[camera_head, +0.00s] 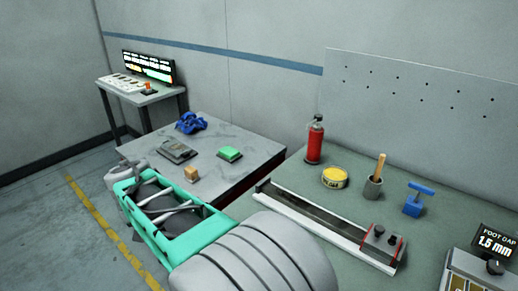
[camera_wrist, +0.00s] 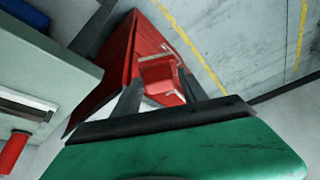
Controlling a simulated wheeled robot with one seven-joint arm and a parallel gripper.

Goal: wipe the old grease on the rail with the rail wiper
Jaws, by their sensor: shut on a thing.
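The rail (camera_head: 357,259) lies along the bench's front side, a pale-edged strip with a dark channel. A black end block with red edges sits at its right end. I cannot make out the old grease against the dark channel. In the wrist view, my gripper (camera_wrist: 160,75) has its two grey fingers closed on a small red block (camera_wrist: 160,78). I cannot tell whether this block is the rail wiper; the red behind it blends in. The bench (camera_wrist: 85,72) shows at the left of that view, apart from the fingers. The fingertips are not clear in the head view.
A red extinguisher (camera_head: 314,140), yellow tin (camera_head: 335,178), grey pot with a wooden handle (camera_head: 373,187) and blue T-handled tool (camera_head: 418,200) stand behind the rail. A lower grey table (camera_head: 250,143) holds a green block (camera_head: 229,154) and blue item (camera_head: 190,122).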

